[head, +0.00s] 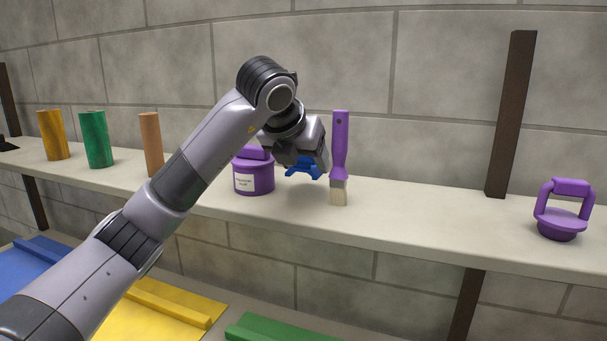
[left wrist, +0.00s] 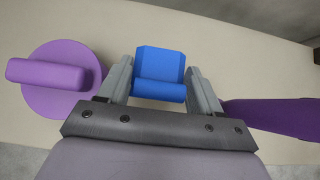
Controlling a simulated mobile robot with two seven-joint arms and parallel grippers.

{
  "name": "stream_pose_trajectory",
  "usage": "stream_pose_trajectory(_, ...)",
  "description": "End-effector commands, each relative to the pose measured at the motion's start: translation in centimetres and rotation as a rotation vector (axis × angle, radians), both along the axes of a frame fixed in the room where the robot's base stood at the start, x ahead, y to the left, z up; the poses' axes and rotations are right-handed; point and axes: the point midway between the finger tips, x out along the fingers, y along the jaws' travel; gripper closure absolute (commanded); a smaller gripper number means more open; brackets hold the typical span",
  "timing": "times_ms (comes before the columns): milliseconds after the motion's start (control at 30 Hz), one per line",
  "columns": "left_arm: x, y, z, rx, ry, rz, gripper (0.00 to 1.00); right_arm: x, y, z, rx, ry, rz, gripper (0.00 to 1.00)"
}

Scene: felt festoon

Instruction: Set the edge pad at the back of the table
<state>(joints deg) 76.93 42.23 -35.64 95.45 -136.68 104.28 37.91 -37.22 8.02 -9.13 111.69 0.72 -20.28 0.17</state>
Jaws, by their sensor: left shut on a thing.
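In the left wrist view the edge pad (left wrist: 160,74) sits between the two fingers (left wrist: 160,88). The head view hides much of it behind the wrist, and I cannot tell whether it touches the shelf. The table (head: 85,334) is low in front, only partly in view. My right gripper is not in view.
The purple tub (head: 254,178) stands close left of the gripper, the upright brush (head: 340,150) close right. A purple handled tool (head: 562,210) is far right on the shelf (head: 430,215). Yellow (head: 53,135), green (head: 96,139) and tan (head: 152,143) rolls stand left. A dark post (head: 510,115) rises behind.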

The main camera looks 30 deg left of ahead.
Motion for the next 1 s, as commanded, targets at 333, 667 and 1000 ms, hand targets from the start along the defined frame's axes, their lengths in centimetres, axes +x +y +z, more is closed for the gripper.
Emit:
stream_pose_trajectory(333,0.0,0.0,6.8,-0.002,-0.005,0.000,0.69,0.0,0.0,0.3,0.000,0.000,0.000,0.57)
stream_pose_trajectory(667,0.0,0.0,13.0,-0.001,-0.001,0.000,0.69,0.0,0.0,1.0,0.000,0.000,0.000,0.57)
stream_pose_trajectory(1000,0.0,0.0,16.2,0.001,0.000,-0.001,0.69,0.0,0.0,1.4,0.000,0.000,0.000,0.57)
